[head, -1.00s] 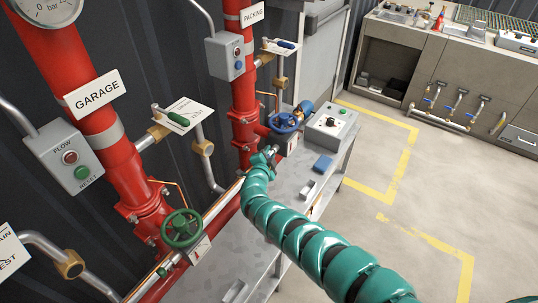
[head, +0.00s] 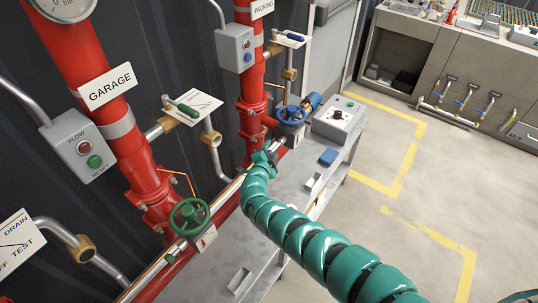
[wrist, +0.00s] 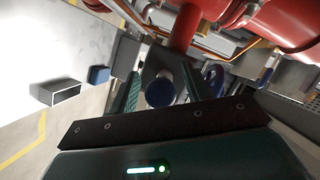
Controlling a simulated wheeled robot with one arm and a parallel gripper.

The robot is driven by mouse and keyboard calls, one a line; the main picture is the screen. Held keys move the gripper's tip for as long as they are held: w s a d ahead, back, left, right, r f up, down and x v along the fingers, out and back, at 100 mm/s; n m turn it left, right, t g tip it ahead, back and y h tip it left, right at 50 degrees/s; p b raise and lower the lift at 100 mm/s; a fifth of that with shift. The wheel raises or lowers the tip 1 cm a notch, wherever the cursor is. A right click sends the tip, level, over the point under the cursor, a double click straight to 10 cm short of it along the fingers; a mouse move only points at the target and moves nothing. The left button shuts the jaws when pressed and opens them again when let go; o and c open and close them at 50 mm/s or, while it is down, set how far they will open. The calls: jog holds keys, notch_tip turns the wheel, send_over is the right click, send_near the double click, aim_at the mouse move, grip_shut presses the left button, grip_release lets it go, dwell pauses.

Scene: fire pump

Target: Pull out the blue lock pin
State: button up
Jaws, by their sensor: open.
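A dark blue round knob (wrist: 160,93), which looks like the head of the lock pin, faces the camera in the wrist view. It shows between the two teal fingers of my gripper (wrist: 158,88), which are apart. I cannot tell how far the fingertips are from it. In the head view my gripper (head: 266,154) is beside the lower end of the right red pipe, short of the blue handwheel (head: 292,115). The pin cannot be made out in the head view, where my gripper may hide it.
The bench (head: 285,200) holds a blue block (head: 328,157), a small open grey box (head: 314,183) and a control box (head: 340,119). A green handwheel (head: 190,216) and red pipes (head: 125,130) stand at left. The floor (head: 400,205) at right is clear.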

jog(key=shift+s, duration=0.1)
jog(key=shift+p+v, duration=0.6)
jog(key=shift+v, duration=0.35)
jog(key=v, duration=1.5)
jog(key=shift+s, duration=0.2)
jog(key=shift+p, duration=0.3)
